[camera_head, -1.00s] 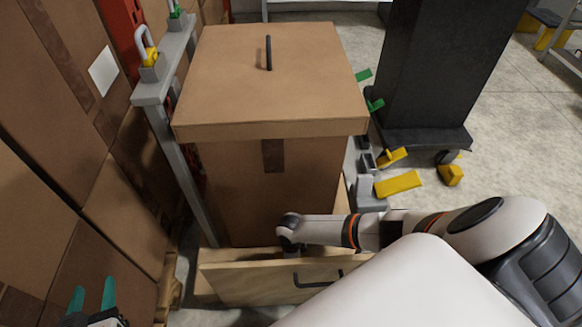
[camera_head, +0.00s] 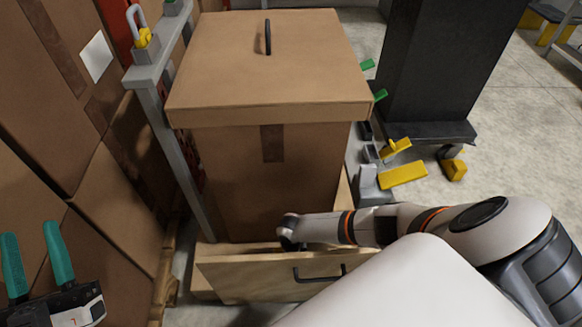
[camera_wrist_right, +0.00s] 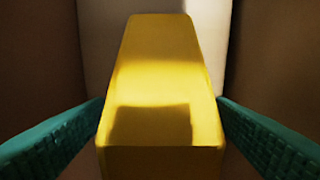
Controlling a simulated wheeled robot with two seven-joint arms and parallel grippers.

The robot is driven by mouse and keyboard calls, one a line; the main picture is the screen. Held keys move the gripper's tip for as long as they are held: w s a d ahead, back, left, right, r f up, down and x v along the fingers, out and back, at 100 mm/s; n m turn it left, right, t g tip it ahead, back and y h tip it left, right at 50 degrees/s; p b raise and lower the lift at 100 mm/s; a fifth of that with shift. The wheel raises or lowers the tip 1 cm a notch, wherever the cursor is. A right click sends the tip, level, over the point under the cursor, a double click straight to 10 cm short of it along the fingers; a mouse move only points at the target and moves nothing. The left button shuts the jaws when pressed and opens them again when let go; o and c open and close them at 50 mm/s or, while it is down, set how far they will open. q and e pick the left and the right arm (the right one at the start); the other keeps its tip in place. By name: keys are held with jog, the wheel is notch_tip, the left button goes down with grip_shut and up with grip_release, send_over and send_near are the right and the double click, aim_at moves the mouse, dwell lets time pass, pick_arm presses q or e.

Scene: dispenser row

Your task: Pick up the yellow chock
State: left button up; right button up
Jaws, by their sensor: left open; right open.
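The yellow chock (camera_wrist_right: 160,75) fills the middle of the right wrist view, a tapering block partly in shade. My right gripper (camera_wrist_right: 160,110) is open, with one green finger on each side of the chock; I cannot tell whether they touch it. In the head view my right wrist dips behind the front of a wooden drawer (camera_head: 240,281), so that gripper and the chock are hidden there. My left gripper (camera_head: 32,240) is open and empty at the lower left, away from the drawer.
A large lidded cardboard box (camera_head: 265,70) stands behind the drawer. Stacked cartons (camera_head: 125,190) line the left. A grey post frame (camera_head: 165,130) stands between them. On the floor at right lie a yellow plate (camera_head: 402,174) and a yellow block (camera_head: 454,170), near a black column (camera_head: 430,70).

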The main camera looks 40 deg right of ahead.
jog(key=shift+c, duration=0.2)
jog(key=c, duration=1.2)
